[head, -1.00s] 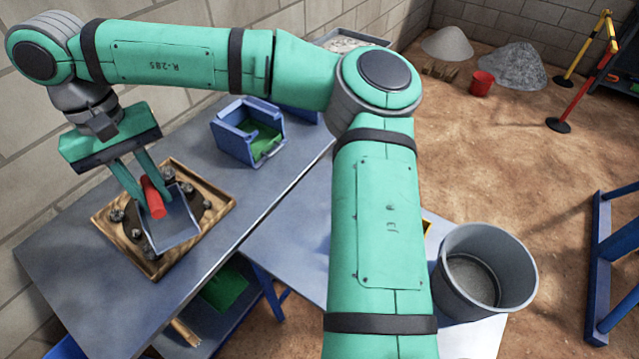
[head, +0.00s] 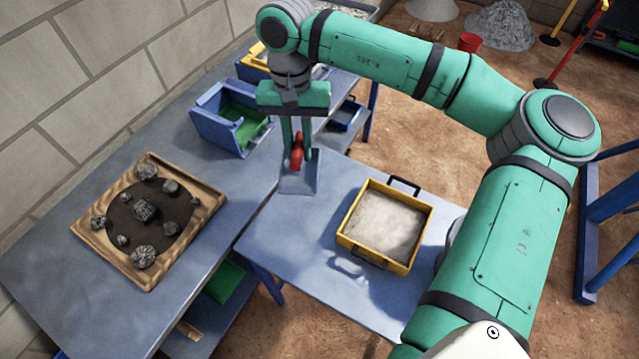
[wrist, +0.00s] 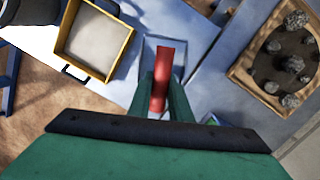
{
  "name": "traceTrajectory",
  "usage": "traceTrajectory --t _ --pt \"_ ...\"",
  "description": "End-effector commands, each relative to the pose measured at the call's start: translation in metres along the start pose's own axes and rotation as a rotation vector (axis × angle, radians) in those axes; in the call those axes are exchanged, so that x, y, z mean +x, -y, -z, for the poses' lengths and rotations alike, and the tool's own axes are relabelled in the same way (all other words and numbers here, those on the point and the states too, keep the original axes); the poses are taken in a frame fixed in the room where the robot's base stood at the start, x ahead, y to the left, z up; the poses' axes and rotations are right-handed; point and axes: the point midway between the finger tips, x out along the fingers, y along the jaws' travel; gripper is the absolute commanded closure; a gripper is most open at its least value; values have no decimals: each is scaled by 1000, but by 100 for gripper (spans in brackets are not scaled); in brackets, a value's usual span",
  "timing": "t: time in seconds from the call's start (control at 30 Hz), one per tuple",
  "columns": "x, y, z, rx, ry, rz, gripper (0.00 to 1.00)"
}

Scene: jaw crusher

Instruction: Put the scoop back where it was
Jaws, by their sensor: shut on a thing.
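The scoop has a red handle (head: 297,150) and a grey-blue pan (head: 300,176). My gripper (head: 297,160) is shut on the red handle, with the pan hanging below the fingers. The scoop is over the area where the long table meets the lower table, to the left of the yellow tray. I cannot tell how high it is above the surface. In the wrist view the red handle (wrist: 162,78) stands between the two green fingers, with the pan (wrist: 150,50) beyond it.
A wooden tray (head: 212,194) with dark soil and several rocks lies on the long table. A blue bin (head: 205,118) stands behind it. A yellow tray of pale powder (head: 420,226) sits on the lower table (head: 300,250). Bare tabletop lies around the yellow tray's left side.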

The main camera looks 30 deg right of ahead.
Motion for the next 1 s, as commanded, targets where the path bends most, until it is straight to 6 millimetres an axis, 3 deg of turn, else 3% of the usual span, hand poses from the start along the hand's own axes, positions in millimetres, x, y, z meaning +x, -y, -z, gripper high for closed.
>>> traceTrajectory --t 0.03,0.2,0.43,0.63,1.0 --pt "11 -26 5 69 5 11 100" --pt "42 -85 9 245 12 38 100" --pt "64 -124 7 371 16 59 100" --pt "73 -119 20 392 17 62 100" --pt "98 -66 80 394 19 62 100"
